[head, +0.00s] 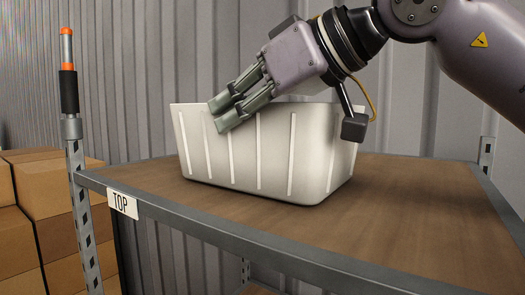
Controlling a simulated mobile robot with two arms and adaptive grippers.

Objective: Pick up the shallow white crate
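The white crate (265,155) stands upright on the brown top board of a shelf rack. Its ribbed near wall faces me, and its inside is mostly hidden. My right gripper (224,113) reaches in from the upper right. Its two grey-green fingers point down and left and lie close together across the upper left part of the crate's near wall and rim. I cannot tell whether they touch the crate or have the rim between them. My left gripper is not in view.
The shelf board (420,205) is bare to the right of the crate. A metal front rail with a TOP label (122,204) edges it. A rack post with an orange-tipped end (67,75) rises at the left. Cardboard boxes (45,190) are stacked at far left; a corrugated wall stands behind.

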